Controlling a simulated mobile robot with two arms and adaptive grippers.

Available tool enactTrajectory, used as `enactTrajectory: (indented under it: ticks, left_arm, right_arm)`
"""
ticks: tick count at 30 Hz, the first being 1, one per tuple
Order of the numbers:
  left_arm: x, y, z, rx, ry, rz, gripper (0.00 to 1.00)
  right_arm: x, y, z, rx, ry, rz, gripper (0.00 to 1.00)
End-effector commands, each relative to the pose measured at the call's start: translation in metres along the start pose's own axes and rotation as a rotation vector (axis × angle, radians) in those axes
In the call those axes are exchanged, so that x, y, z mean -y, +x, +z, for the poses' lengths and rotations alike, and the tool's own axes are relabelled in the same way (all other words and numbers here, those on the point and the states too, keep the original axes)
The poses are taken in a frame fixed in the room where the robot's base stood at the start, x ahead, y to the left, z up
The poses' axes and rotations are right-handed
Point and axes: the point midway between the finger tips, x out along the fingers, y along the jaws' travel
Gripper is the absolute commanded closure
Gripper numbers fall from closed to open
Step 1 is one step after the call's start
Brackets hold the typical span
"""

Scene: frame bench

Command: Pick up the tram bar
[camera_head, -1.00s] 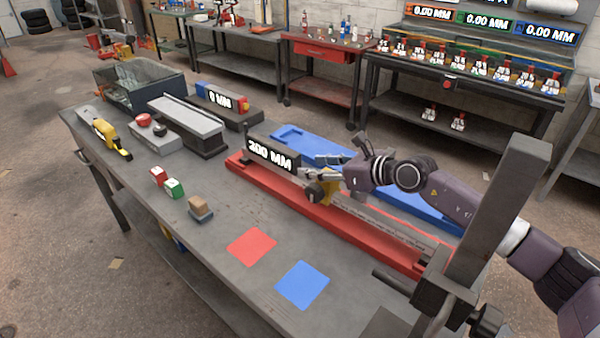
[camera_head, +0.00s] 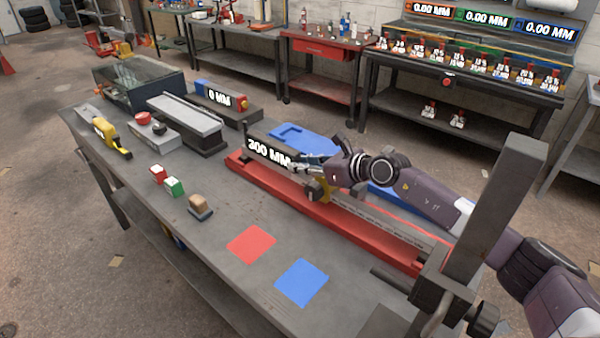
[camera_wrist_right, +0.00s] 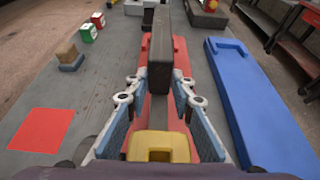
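The tram bar (camera_head: 365,216) appears to be the long grey bar lying along a red cradle (camera_head: 340,228). A dark housing with a "300 MM" display (camera_head: 268,151) stands at its far left end. A yellow block (camera_head: 320,192) sits on the bar. My right gripper (camera_head: 305,170) is over the bar, just behind the display. In the right wrist view, its two fingers (camera_wrist_right: 158,95) are apart, one on each side of the bar. The yellow block (camera_wrist_right: 158,146) lies between the finger bases, and the dark housing (camera_wrist_right: 160,50) stands ahead. My left gripper is not in view.
A blue tray (camera_wrist_right: 260,110) lies right beside the red cradle. Red (camera_head: 251,244) and blue (camera_head: 301,283) squares mark the bench's near side. A grey upright post (camera_head: 495,220) stands at right.

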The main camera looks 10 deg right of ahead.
Motion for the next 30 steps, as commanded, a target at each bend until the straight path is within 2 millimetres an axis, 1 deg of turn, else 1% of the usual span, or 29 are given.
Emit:
enactTrajectory:
  ticks: [1, 3, 13, 14, 22, 26, 30]
  left_arm:
    - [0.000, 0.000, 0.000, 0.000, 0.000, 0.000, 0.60]
    - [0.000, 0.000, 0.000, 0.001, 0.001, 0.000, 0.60]
    - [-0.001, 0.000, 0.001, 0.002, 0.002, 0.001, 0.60]
    - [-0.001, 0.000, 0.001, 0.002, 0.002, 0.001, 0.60]
    - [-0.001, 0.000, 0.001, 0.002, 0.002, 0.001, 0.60]
    - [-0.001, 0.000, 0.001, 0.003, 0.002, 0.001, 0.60]
    - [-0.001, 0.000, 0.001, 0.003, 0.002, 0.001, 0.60]
  right_arm:
    - [0.000, 0.000, 0.000, 0.000, 0.000, 0.000, 0.93]
    - [0.000, 0.000, 0.000, 0.000, 0.000, -0.001, 1.00]
    - [0.001, 0.000, 0.000, 0.000, 0.000, -0.002, 1.00]
    - [0.002, -0.001, 0.006, 0.011, -0.002, -0.004, 1.00]
    - [0.002, -0.002, 0.007, 0.011, -0.003, -0.003, 1.00]
    - [0.001, -0.004, 0.014, 0.012, -0.004, -0.003, 1.00]
    - [0.001, -0.010, 0.029, 0.015, -0.005, -0.003, 1.00]
